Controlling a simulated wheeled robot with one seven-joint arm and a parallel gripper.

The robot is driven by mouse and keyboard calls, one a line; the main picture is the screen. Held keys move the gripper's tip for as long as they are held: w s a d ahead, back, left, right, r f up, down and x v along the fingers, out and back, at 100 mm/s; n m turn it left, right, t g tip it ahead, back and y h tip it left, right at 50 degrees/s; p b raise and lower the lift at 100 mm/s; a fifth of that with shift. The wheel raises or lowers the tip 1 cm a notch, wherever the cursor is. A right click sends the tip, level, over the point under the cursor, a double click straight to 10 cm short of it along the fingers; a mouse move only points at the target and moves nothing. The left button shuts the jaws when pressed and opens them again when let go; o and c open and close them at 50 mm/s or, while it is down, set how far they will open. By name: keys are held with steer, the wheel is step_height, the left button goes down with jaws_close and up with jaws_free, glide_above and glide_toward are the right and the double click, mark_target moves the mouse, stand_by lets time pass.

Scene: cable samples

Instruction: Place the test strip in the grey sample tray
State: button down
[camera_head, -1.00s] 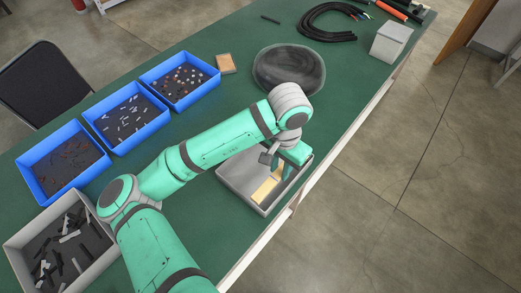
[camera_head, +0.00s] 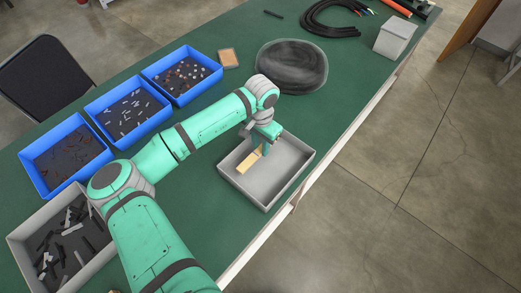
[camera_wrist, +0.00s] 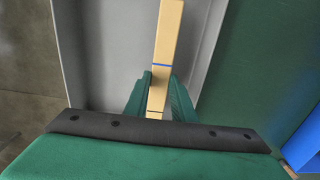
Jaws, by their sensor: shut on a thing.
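The test strip is a flat tan bar with a blue line across it. In the wrist view the strip (camera_wrist: 168,35) runs up from between the fingers of my gripper (camera_wrist: 158,88), which is shut on it. In the head view the strip (camera_head: 247,164) lies within the outline of the grey sample tray (camera_head: 287,161), in its left part, partly hidden by my gripper (camera_head: 264,149). The tray's grey floor also shows in the wrist view (camera_wrist: 105,50). I cannot tell whether the strip touches the floor.
Several blue bins (camera_head: 88,130) of small parts stand at the left. A grey bin (camera_head: 25,240) of dark and light pieces is at lower left. A dark round coil (camera_head: 291,66) lies behind the tray. The table's edge runs close along the tray's right side.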

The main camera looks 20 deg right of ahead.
steer(key=shift+w+f, duration=0.15)
steer(key=shift+f, duration=1.45)
steer(key=shift+f, duration=0.1)
steer(key=c, duration=1.5)
jaws_free()
step_height(320, 180, up, 12)
steer(key=shift+r, duration=0.1)
